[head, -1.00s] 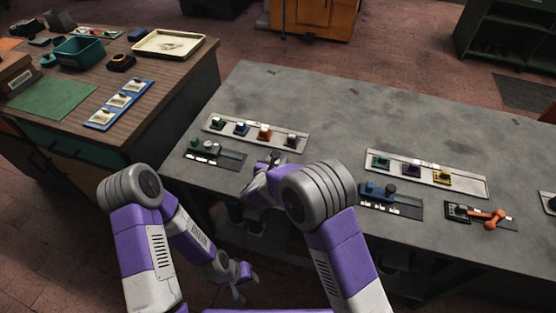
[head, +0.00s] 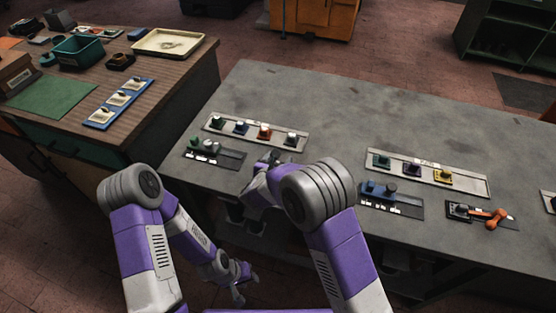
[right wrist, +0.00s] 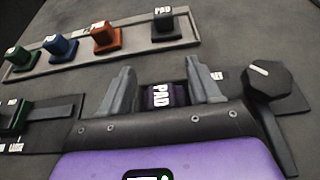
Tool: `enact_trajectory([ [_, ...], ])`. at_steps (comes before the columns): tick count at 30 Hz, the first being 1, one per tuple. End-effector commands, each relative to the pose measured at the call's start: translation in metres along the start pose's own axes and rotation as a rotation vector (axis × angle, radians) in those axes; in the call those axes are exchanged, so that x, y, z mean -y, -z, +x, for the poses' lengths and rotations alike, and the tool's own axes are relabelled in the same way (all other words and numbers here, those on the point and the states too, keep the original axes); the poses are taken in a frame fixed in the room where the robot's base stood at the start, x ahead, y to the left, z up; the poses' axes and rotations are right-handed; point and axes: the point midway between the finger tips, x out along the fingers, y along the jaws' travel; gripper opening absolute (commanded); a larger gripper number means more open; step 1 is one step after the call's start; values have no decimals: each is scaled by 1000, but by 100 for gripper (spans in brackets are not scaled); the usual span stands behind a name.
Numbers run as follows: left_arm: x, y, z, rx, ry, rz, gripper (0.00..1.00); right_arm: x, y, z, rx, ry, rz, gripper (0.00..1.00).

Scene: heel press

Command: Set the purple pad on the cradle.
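A dark purple pad (right wrist: 164,97) with a white PAD label sits between the fingers of my right gripper (right wrist: 162,84) in the right wrist view. In the head view my right gripper (head: 272,160) is at the bench's near edge, partly covered by my arm, which hides the pad. The cradle is not clearly visible. My left gripper (head: 241,281) hangs open and empty in front of the bench.
A rack (head: 256,143) behind the right gripper holds green, blue, orange and grey pads. Another rack (head: 468,187) farther right holds teal, purple and yellow pieces. A black knob (right wrist: 268,79) stands close right of the right gripper. A fixture (head: 232,160) with green and grey parts is left.

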Motion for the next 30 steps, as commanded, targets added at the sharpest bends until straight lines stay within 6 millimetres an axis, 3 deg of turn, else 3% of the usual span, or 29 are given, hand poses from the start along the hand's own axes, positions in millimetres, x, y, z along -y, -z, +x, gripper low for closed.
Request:
enact_trajectory([
  [10, 0, 0, -1, 0, 0, 0, 37, 0, 0, -4, -1, -1, -1, 65],
  [21, -4, 0, -12, 0, 0, 0, 37, -1, -1, -61, -1, -2, -2, 65],
  [30, -5, -1, -14, 0, 0, 0, 37, 0, 0, -76, 0, 0, 1, 65],
])
